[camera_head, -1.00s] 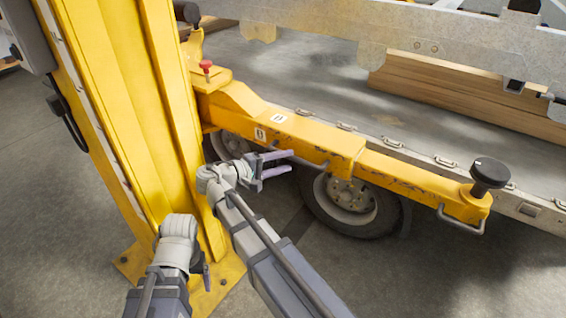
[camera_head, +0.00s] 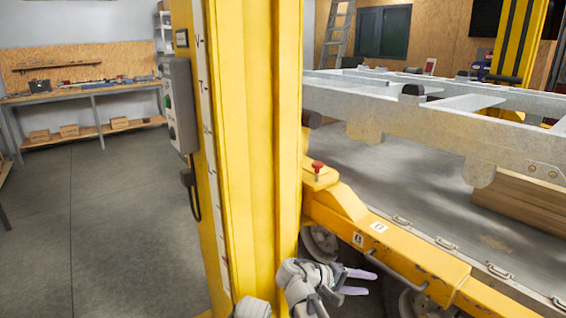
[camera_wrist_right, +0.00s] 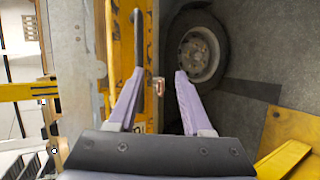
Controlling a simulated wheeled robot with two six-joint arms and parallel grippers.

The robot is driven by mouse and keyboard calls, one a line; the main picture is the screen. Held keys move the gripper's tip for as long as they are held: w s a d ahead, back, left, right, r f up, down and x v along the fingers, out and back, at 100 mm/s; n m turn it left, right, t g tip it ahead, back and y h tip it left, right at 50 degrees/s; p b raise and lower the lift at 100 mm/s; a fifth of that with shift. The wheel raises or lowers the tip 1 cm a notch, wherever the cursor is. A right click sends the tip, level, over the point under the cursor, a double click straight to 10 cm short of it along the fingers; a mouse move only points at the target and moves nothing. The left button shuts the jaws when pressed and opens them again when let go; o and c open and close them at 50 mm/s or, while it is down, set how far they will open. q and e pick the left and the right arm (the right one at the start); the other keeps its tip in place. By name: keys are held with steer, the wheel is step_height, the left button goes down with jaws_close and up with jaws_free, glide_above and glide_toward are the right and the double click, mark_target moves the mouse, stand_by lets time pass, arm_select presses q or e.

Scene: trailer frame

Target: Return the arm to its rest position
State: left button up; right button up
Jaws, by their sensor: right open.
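My right gripper (camera_head: 372,282) shows at the bottom centre of the head view, its two pale purple fingers apart with nothing between them. It is close beside the yellow beam (camera_head: 420,262) and its dark bar handle (camera_head: 396,270); whether they touch I cannot tell. In the right wrist view the open fingers (camera_wrist_right: 158,73) point towards the beam (camera_wrist_right: 122,60) and a wheel (camera_wrist_right: 197,55). Of my left arm, only a grey wrist part shows at the bottom edge of the head view; its gripper is out of the picture.
A tall yellow column (camera_head: 250,150) with a grey control box (camera_head: 180,105) stands beside my arms. A red knob (camera_head: 317,168) tops the beam's end. A grey metal frame (camera_head: 430,120) spans the right. Open floor (camera_head: 110,220) lies left, before a workbench (camera_head: 80,92).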

arm_select(q)
step_height(320, 180, up, 20)
steer(key=p, duration=1.7)
steer(key=shift+f, duration=0.2)
arm_select(e)
steer(key=s+a+r+g+y, duration=0.1)
steer(key=s+a+r+y, duration=0.2)
steer(key=s+a+y, duration=0.3)
steer(key=s+a+r+g+y, duration=0.1)
steer(key=s+a+r+y, duration=0.2)
steer(key=s+a+y, duration=0.3)
steer(key=s+a, duration=0.3)
steer(key=a, duration=0.3)
steer(key=shift+a+r+n+g, duration=0.25)
steer(key=shift+a+n+g, duration=0.05)
steer(key=shift+g, duration=0.1)
